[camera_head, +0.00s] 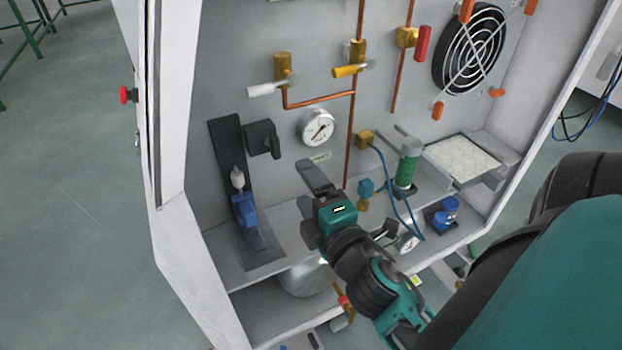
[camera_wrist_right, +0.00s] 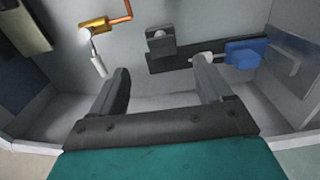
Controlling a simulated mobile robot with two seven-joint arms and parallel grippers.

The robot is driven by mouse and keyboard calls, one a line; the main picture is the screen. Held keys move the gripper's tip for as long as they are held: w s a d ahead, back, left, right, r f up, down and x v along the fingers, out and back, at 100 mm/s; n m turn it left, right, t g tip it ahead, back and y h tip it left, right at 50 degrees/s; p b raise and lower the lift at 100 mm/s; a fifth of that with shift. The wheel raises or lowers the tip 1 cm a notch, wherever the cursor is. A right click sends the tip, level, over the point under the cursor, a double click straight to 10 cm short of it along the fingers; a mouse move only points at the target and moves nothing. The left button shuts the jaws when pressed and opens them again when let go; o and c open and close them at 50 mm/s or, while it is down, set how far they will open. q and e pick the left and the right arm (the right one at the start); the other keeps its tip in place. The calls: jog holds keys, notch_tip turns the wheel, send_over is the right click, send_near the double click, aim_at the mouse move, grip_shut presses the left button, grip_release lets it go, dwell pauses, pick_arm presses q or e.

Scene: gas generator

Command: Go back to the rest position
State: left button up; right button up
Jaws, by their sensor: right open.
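My right gripper (camera_head: 309,205) is inside the white cabinet, in front of the grey back panel and above the lower shelf. Its teal body and dark fingers show in the head view. In the right wrist view the two fingers of the right gripper (camera_wrist_right: 162,80) stand well apart with nothing between them. My right arm reaches in from the lower right. My left gripper is not in view.
The panel carries a pressure gauge (camera_head: 318,127), a black rotary switch (camera_head: 262,139), copper pipes and valves with white (camera_head: 266,88) and yellow (camera_head: 350,70) handles. A blue fitting (camera_head: 244,208) sits left of the gripper. A green cylinder (camera_head: 405,171) stands right of it. Cabinet walls flank the arm.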

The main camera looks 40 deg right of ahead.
jog(key=shift+s+a, duration=0.1)
jog(key=shift+s, duration=0.25)
dwell(0.3)
